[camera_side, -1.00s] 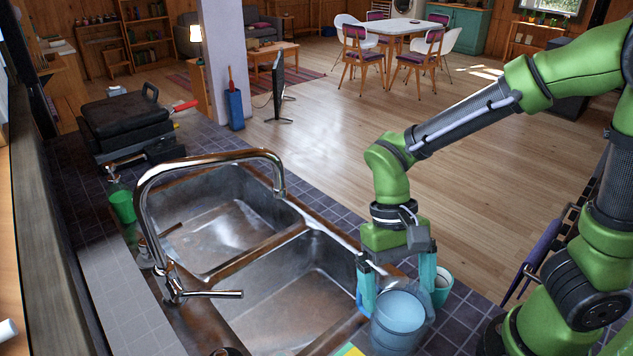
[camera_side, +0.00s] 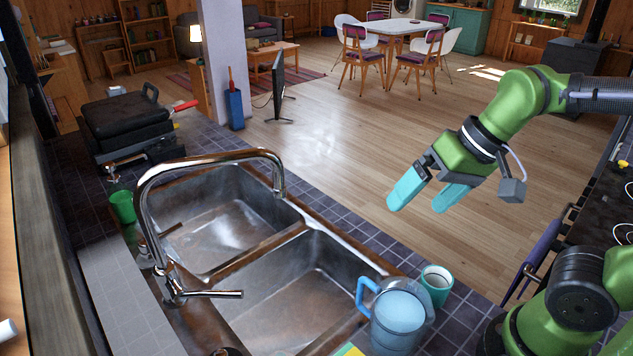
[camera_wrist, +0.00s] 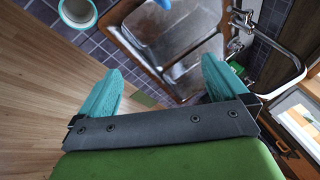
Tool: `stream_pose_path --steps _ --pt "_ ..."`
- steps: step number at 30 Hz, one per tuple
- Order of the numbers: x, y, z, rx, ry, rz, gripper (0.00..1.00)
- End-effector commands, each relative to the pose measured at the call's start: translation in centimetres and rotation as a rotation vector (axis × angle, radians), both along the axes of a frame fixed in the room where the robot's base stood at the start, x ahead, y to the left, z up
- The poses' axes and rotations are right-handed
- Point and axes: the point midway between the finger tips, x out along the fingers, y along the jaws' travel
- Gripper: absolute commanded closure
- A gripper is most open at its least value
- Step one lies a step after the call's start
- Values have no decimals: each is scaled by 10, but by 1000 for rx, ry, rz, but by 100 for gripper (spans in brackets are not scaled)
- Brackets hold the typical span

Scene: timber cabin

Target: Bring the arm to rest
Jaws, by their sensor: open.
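My gripper (camera_side: 428,198) has teal fingers and is open and empty. In the side view it is raised above the floor side of the counter, up and right of the sink, and tilted with its fingers toward the lower left. It also shows in the wrist view (camera_wrist: 158,88), with clear space between the fingers. My green arm reaches in from the right edge. A blue pitcher (camera_side: 398,322) stands upright on the tiled counter at the sink's right front corner, apart from the gripper. A teal cup (camera_side: 436,285) stands just behind it.
The double metal sink (camera_side: 290,290) with a tall chrome faucet (camera_side: 150,215) fills the counter's middle. A green cup (camera_side: 122,206) and a black grill (camera_side: 125,118) stand to the left. A purple cloth (camera_side: 540,246) hangs at the right. Open wooden floor lies behind the counter.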

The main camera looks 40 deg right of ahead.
Motion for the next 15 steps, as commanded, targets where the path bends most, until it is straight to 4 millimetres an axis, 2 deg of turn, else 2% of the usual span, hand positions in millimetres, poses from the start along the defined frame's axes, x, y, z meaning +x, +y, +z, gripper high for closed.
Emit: stream_pose_path --steps 3,6,15 --pt "-2 -12 7 -47 -141 -40 0" --pt "-2 -16 10 -71 -194 -52 0" --pt "-1 -17 10 -75 -204 -53 0"
